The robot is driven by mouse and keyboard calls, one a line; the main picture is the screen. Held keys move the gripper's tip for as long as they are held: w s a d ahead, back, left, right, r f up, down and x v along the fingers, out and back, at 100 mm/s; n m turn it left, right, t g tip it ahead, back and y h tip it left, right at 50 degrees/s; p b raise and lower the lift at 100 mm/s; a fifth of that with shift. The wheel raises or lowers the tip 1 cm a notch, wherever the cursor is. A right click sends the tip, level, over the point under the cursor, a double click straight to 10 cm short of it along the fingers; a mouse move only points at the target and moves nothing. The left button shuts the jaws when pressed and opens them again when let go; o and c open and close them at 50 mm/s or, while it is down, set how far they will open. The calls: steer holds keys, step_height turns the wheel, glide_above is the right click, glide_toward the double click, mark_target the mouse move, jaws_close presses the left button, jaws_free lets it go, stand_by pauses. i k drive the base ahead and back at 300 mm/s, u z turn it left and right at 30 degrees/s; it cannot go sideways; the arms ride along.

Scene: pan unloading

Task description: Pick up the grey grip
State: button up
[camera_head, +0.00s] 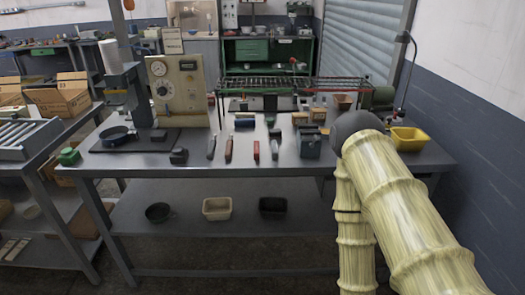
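Several slim upright or lying grips stand in a row near the front of the grey workbench (320,172). A grey grip (211,147) is at the left of this row. A red grip (228,149) is just right of it, and another red one (256,150) is further right. A dark grey grip (274,149) is at the right end. I cannot tell which grey one the task names. My pale ribbed arm rises at the right, bends at a dark joint and drops down in front of the bench. My gripper is out of view.
A pan (117,136) sits on a dark plate at left, beside a beige gauge panel (178,92). A dark grey box (310,142) stands right of the grips. A yellow bin (408,138) is at far right. A lower shelf (185,241) holds several containers.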

mark_target(274, 148)
steer(key=u, duration=2)
steer(key=i, duration=2.55)
steer(key=z, duration=3.35)
steer(key=i, duration=0.4)
steer(key=z, duration=0.05)
